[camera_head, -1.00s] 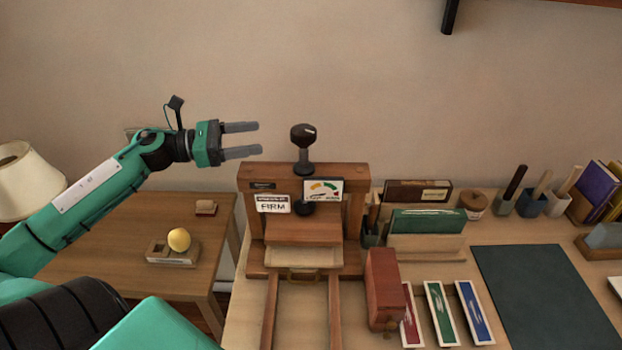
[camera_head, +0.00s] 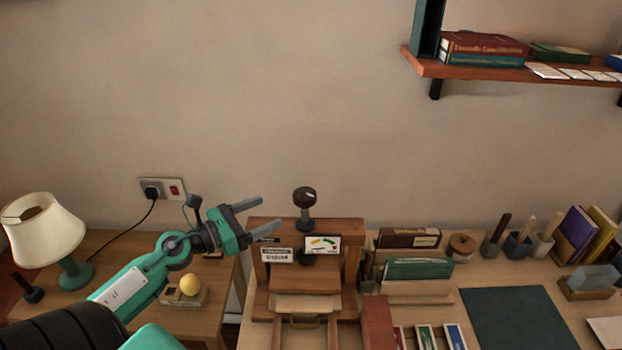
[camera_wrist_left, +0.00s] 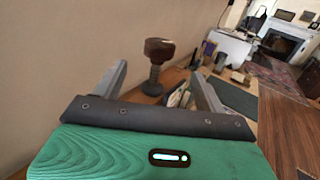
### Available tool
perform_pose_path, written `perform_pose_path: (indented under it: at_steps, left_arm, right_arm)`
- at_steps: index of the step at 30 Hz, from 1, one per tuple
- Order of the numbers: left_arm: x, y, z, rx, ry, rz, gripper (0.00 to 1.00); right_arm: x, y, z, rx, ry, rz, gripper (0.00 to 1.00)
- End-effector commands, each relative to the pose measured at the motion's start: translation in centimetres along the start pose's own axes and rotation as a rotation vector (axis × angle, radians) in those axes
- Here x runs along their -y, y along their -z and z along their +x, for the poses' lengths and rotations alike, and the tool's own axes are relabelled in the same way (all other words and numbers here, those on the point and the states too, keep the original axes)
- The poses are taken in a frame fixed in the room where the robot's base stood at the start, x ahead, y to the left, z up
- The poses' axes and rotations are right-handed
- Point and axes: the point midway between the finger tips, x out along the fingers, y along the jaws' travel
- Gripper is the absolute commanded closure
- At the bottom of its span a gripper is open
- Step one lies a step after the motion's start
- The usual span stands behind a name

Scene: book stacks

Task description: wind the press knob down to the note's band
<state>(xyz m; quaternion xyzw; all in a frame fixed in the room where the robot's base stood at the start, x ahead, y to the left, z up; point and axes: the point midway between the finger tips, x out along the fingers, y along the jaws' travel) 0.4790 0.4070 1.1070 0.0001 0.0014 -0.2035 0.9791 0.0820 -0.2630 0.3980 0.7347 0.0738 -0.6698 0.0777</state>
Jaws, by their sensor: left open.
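The press (camera_head: 350,262) is a wooden frame with a dark round knob (camera_head: 304,195) on a short post on top. On its front are a white note (camera_head: 277,255), which read FIRM a second ago and is blurred now, and a gauge (camera_head: 322,244) with a green, yellow and red arc. The gauge's needle is too small to read. My left gripper (camera_head: 266,217) is open and empty, just left of the knob and apart from it. In the left wrist view the knob (camera_wrist_left: 158,50) stands beyond and between the open fingertips.
A lamp (camera_head: 42,230) and a yellow ball on a block (camera_head: 189,286) stand on the left side table. Green and brown books (camera_head: 418,268), a jar (camera_head: 462,246) and pots stand right of the press. A dark mat (camera_head: 520,318) lies bare. A wall shelf (camera_head: 470,70) hangs upper right.

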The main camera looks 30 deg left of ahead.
Motion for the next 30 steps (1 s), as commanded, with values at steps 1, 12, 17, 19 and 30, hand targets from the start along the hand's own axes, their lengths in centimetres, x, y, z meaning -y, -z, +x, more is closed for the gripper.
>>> perform_pose_path:
  at_steps: [1, 12, 17, 19, 30]
  left_arm:
    - [0.1, -0.3, 0.0, 0.003, -0.006, -0.001, 0.27]
    - [0.1, -0.5, 3.5, 0.006, -0.009, 0.001, 0.27]
    - [0.1, -0.6, 5.7, 0.005, -0.008, 0.001, 0.27]
    - [0.0, -0.5, 6.6, 0.006, -0.010, 0.000, 0.27]
    - [0.0, -0.5, 11.4, 0.005, -0.009, 0.001, 0.27]
  right_arm:
    - [0.0, 0.0, -0.3, 0.000, 0.000, 0.000, 1.00]
    - [0.0, 0.1, -2.3, 0.000, 0.000, 0.000, 1.00]
    - [-0.1, 0.2, -3.4, 0.000, 0.000, 0.000, 1.00]
    - [-0.1, 0.2, -3.8, 0.000, 0.000, 0.000, 1.00]
    - [-0.1, 0.5, -6.0, 0.000, 0.000, 0.000, 1.00]
